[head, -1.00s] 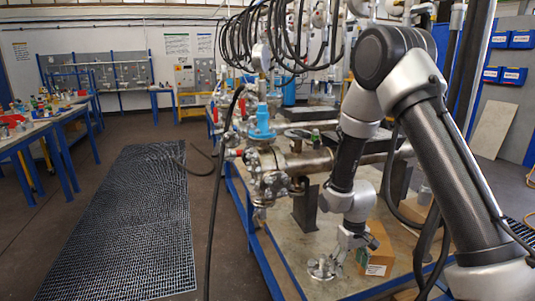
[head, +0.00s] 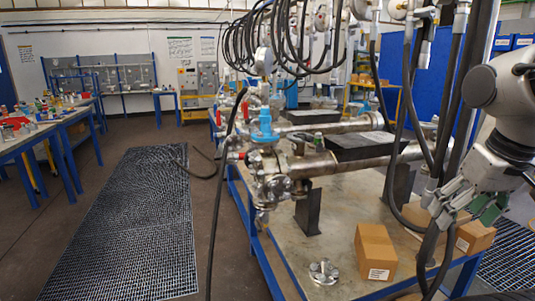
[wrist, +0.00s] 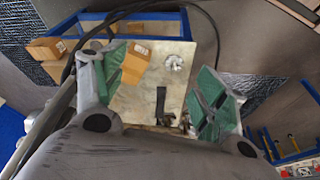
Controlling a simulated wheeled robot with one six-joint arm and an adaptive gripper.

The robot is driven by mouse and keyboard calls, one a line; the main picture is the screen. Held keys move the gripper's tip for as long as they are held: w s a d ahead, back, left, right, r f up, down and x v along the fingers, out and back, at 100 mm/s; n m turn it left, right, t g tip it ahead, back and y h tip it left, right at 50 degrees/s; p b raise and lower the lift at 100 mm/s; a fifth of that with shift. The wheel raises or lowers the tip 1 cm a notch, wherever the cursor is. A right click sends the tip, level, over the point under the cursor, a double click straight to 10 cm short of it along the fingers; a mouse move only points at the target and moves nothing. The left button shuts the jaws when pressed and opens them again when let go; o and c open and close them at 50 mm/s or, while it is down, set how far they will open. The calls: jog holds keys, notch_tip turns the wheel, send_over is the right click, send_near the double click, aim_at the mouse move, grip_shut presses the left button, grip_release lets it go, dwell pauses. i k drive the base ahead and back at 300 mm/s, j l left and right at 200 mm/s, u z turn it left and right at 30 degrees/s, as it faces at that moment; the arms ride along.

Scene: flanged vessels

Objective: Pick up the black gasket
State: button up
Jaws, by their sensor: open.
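I cannot make out a black gasket in either view. A silver metal flange (head: 323,271) lies flat on the workbench near its front edge. It also shows in the wrist view (wrist: 174,62), beyond the space between my fingers. My gripper (head: 462,212) is at the right of the head view, above the bench's right side, clear of the flange. In the wrist view my gripper (wrist: 168,80) has its green-padded fingers spread wide, with nothing held between them.
Two cardboard boxes, one near (head: 375,252) and one further right (head: 476,236), stand right of the flange. A large flanged pipe (head: 315,163) on dark supports fills the bench's far side. Black hoses (head: 425,262) hang near my gripper. Floor grating (head: 130,220) lies left.

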aim_at(309, 139)
jog(key=i+l+u, duration=0.15)
jog(key=i+u, duration=0.15)
jog(key=i+l+u, duration=0.3)
jog(key=i, duration=0.25)
